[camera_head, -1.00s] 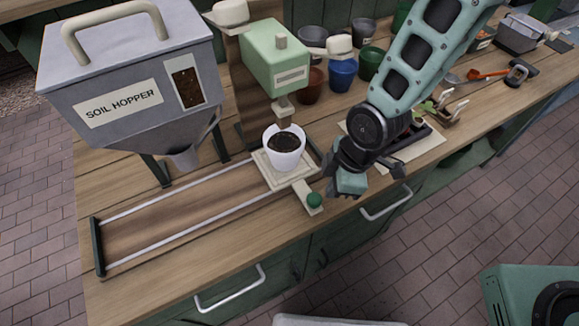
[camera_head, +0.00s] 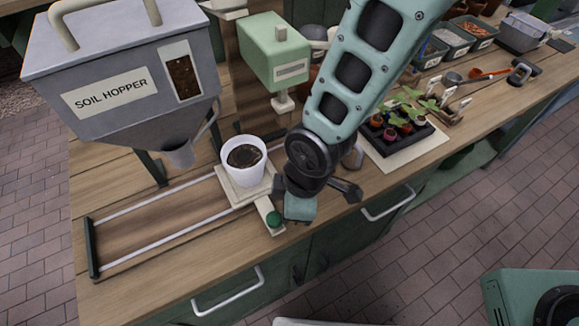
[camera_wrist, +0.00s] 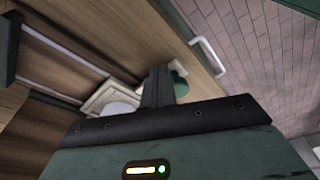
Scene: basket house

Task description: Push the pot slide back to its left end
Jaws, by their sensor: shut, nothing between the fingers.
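The pot slide (camera_head: 232,197) is a pale square carriage on two metal rails (camera_head: 150,241), toward their right part, clear of the left end stop (camera_head: 92,247). A white pot of dark soil (camera_head: 243,165) stands upright on it. A short arm with a green knob (camera_head: 273,219) sticks out from the carriage's front. My gripper (camera_head: 299,205) is shut and empty, just right of the knob. In the wrist view the green knob (camera_wrist: 181,88) shows right beside my fingers (camera_wrist: 157,90); whether they touch cannot be told.
The grey soil hopper (camera_head: 125,85) stands above the rails behind the slide. A green press head (camera_head: 277,50) is on a wooden post. A seedling tray (camera_head: 400,130) lies to the right. The rails left of the slide are clear.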

